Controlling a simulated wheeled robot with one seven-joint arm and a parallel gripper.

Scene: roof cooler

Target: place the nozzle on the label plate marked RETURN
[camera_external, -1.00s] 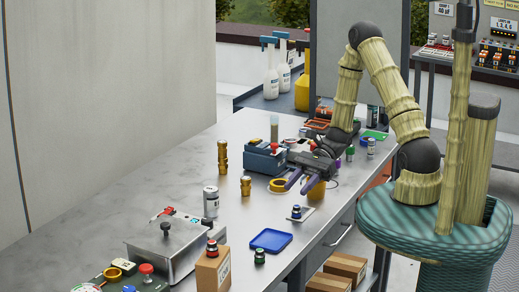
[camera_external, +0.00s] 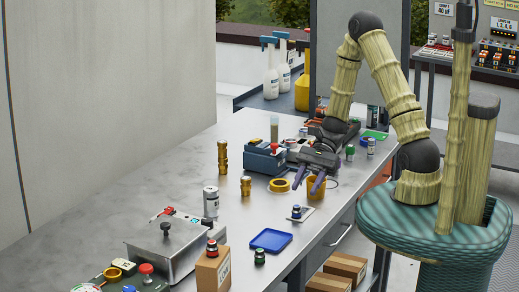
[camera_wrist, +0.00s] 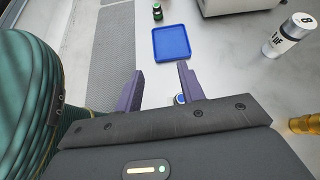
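Two brass, stepped fittings that look like nozzles stand upright on the bench, a taller one (camera_external: 222,157) and a shorter one (camera_external: 246,186). A brass piece (camera_wrist: 305,124) also shows at the right edge of the wrist view. My gripper (camera_external: 307,188) is open and empty, left of my base, with its purple fingers above the bench near an orange cup. In the wrist view my gripper (camera_wrist: 160,85) has its fingers apart. A small pale plate (camera_external: 306,217) lies below the fingertips with a blue-topped knob (camera_external: 296,211) on it. I cannot read RETURN on any plate.
A blue tray (camera_external: 271,239) lies near the bench's front edge, with a green-topped jar (camera_external: 260,257) beside it. The back left of the bench is clear.

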